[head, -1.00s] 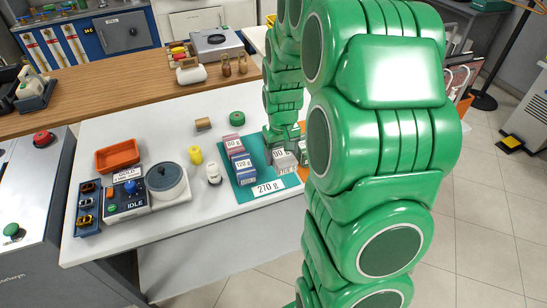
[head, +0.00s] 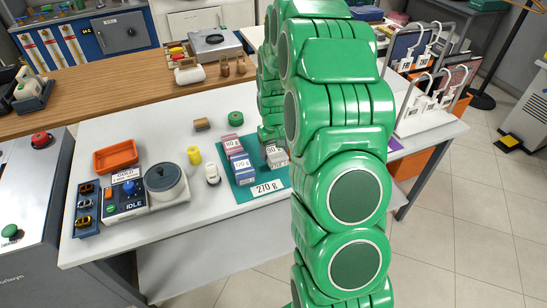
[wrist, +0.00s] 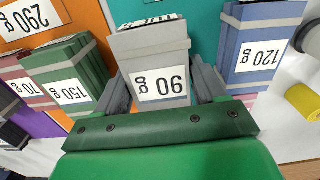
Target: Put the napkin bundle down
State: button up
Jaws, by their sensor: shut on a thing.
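My gripper (wrist: 161,84) is shut on a grey napkin bundle (wrist: 152,48) labelled 90 g, one finger on each side. In the head view the bundle (head: 277,157) is at the right part of the teal mat (head: 243,186), partly hidden by my arm. The bundle looks low over the mat; I cannot tell whether it touches. A blue 120 g bundle (head: 241,167) and a pink bundle (head: 231,145) stand on the mat to its left. A 270 g card (head: 268,188) lies at the mat's front.
In the wrist view a green 150 g bundle (wrist: 68,74) and a reddish 70 g bundle (wrist: 36,91) stand close on the left, near an orange mat (wrist: 88,20). A dial box (head: 125,198), pot (head: 166,182) and white rack (head: 427,112) share the table.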

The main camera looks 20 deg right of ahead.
jog(key=shift+w+f, duration=0.3)
jog(key=shift+f, duration=1.65)
jog(key=shift+f, duration=0.15)
jog(key=o, duration=1.1)
